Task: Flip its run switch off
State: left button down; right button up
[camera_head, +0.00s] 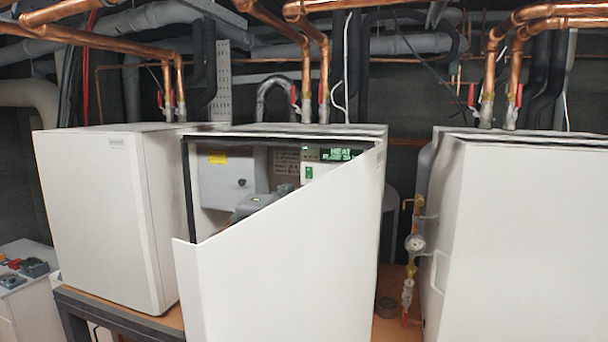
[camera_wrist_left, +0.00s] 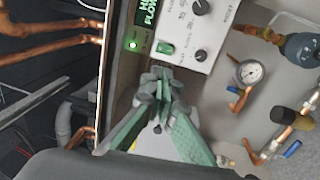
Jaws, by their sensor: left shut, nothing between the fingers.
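The middle heat pump (camera_head: 290,270) is a white cabinet with its upper front open behind a slanted panel edge. Inside, a white control panel (camera_head: 318,170) carries a lit green text display (camera_head: 340,154) and a green switch (camera_head: 309,173). In the left wrist view the green switch (camera_wrist_left: 165,47) sits left of a black knob, beside a lit green lamp (camera_wrist_left: 133,45). My left gripper (camera_head: 284,190) is inside the cabinet opening, below and left of the switch. In the left wrist view its fingers (camera_wrist_left: 158,78) are together and empty, just below the switch; contact cannot be told. My right gripper is out of view.
White cabinets stand left (camera_head: 95,215) and right (camera_head: 520,240). Copper pipes (camera_head: 110,42) run overhead. A grey box (camera_head: 228,178) with a yellow label is inside the opening. In the left wrist view a gauge (camera_wrist_left: 250,72) and blue-handled valve (camera_wrist_left: 292,149) lie right of my fingers.

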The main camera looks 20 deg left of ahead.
aim_at(307, 170)
pick_arm(q)
jog(key=w+p, duration=0.2)
jog(key=w, duration=0.2)
jog(key=w+r+p, duration=0.1)
jog(key=w+p, duration=0.1)
jog(key=w, duration=0.2)
jog(key=w+p, duration=0.3)
jog(key=w, duration=0.1)
jog(key=shift+w+d+r, duration=0.2)
jog(key=shift+w+r, duration=0.15)
jog(key=shift+r, duration=0.05)
jog(key=shift+w+f+p, duration=0.1)
jog(key=shift+w+p, duration=0.2)
jog(key=shift+w, duration=0.25)
